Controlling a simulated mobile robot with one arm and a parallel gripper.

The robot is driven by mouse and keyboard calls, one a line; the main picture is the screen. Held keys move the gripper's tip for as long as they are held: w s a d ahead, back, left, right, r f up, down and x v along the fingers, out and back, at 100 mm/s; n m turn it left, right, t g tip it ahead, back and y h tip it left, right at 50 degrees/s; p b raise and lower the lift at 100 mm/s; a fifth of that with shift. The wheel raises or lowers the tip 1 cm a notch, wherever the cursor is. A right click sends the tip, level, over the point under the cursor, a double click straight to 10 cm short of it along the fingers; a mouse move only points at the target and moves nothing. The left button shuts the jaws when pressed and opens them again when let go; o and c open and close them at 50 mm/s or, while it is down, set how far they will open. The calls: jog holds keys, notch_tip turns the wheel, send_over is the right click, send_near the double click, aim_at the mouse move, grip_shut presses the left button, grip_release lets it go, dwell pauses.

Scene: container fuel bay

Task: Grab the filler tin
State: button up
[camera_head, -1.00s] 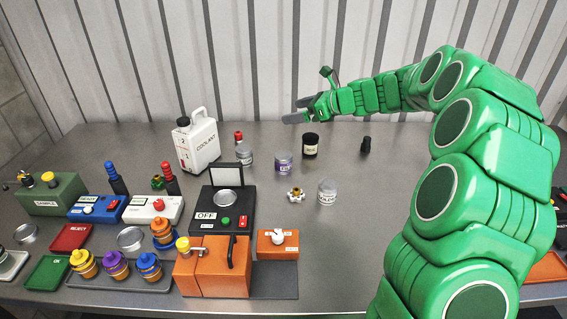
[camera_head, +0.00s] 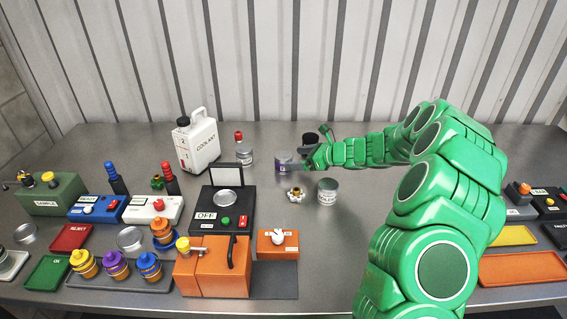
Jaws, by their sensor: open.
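Several small tins stand on the metal bench, and their labels are too small to read surely, so I cannot tell which is the filler tin. A tin with a purple label (camera_head: 281,157) stands at the middle back. A grey tin with a pale label (camera_head: 328,192) stands in front and to the right of it.
A red-capped container (camera_head: 245,155) and a white coolant jug (camera_head: 197,146) stand to the left. A small brass fitting (camera_head: 296,194) lies in front. A black box with a raised lid (camera_head: 223,207) and orange boxes (camera_head: 212,268) fill the front. My arm covers the right middle.

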aim_at(279, 159)
jog(key=shift+w+a+f, duration=0.35)
jog(key=shift+a+f, duration=0.25)
jog(key=shift+a, duration=0.1)
jog(key=shift+x, duration=3.05)
jog(key=shift+a+r, duration=0.1)
jog(key=shift+r, duration=0.1)
jog(key=c, duration=1.2)
jog(key=shift+c, duration=0.2)
jog(key=shift+r, duration=0.1)
